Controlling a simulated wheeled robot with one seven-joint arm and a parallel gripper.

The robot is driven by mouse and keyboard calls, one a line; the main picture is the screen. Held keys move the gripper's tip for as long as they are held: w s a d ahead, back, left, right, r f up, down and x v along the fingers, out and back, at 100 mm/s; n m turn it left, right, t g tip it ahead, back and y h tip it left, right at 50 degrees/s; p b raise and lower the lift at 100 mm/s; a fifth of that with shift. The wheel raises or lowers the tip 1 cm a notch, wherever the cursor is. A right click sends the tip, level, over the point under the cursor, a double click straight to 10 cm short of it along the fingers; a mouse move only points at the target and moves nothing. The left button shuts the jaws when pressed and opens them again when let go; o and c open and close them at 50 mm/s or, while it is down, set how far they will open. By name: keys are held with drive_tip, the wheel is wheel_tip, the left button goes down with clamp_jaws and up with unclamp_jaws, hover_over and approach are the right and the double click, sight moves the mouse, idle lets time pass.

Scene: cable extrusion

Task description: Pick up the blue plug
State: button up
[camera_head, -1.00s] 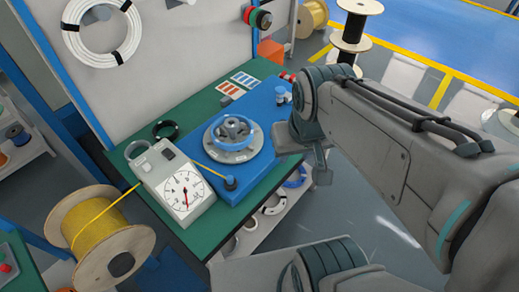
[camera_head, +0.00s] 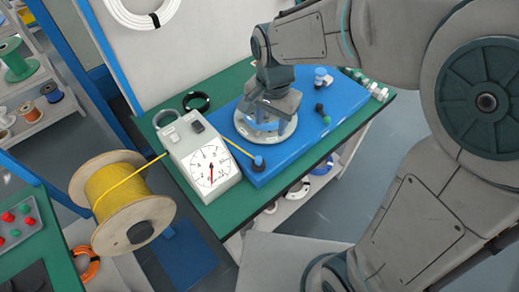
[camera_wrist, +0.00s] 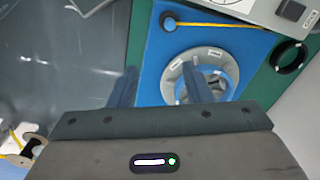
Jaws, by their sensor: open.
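Two blue-topped pieces stand on the blue board (camera_head: 290,150), and I cannot tell for sure which is the blue plug. One is a blue knob (camera_head: 258,162) at the board's front, where the yellow cable ends; it also shows at the top of the wrist view (camera_wrist: 169,23). The other is a blue-capped pale piece (camera_head: 321,74) at the board's back right. My gripper (camera_head: 268,122) points down over the round grey fixture (camera_head: 284,134) with its blue ring. In the wrist view, the fingers (camera_wrist: 158,70) are apart with nothing between them; one overlaps the fixture.
A dial gauge box (camera_head: 222,177) stands left of the board on the green table (camera_head: 215,215). A small dark and green piece (camera_head: 322,110) stands on the board's right part. Several pale pieces (camera_head: 378,90) line the right back edge. A yellow cable spool (camera_head: 122,200) is at left.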

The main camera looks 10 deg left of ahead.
drive_tip(key=a+f, duration=0.2)
drive_tip(key=a, duration=0.1)
hover_over(258, 158)
drive_tip(key=shift+m, duration=0.3)
wheel_tip(258, 158, down, 8)
drive_tip(key=shift+w+r, duration=0.15)
drive_tip(key=shift+r, duration=0.05)
drive_tip(key=shift+d+f+p, duration=0.1)
drive_tip(key=shift+f+p, duration=0.3)
drive_tip(key=shift+f, duration=2.5)
clamp_jaws()
